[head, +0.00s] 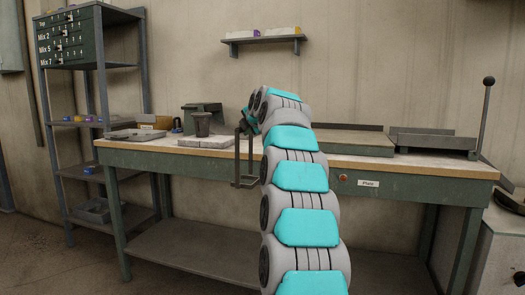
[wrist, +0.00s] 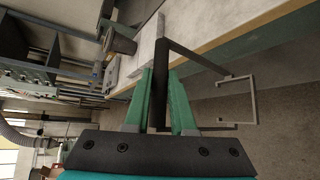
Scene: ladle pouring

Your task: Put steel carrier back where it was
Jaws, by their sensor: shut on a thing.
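The steel carrier (head: 237,160) is a dark frame with a long upright and a squared open loop at its lower end. In the head view it hangs in front of the bench's front edge, left of my arm. My gripper (wrist: 160,97) is shut on its dark bar (wrist: 195,58), with green fingers on both sides. The loop reaches to the right in the wrist view and looks empty. In the head view my gripper is partly hidden by my arm. A dark grey cup (head: 201,124) stands upright on a pale slab (head: 203,142), left of the carrier and apart from it.
The workbench (head: 340,158) has a wooden top and a low shelf (head: 200,245). A dark box-like thing (head: 203,108) stands behind the cup. A flat grey piece (head: 135,135) lies at left. A lever machine (head: 440,138) stands at right. A metal rack (head: 105,95) stands at far left.

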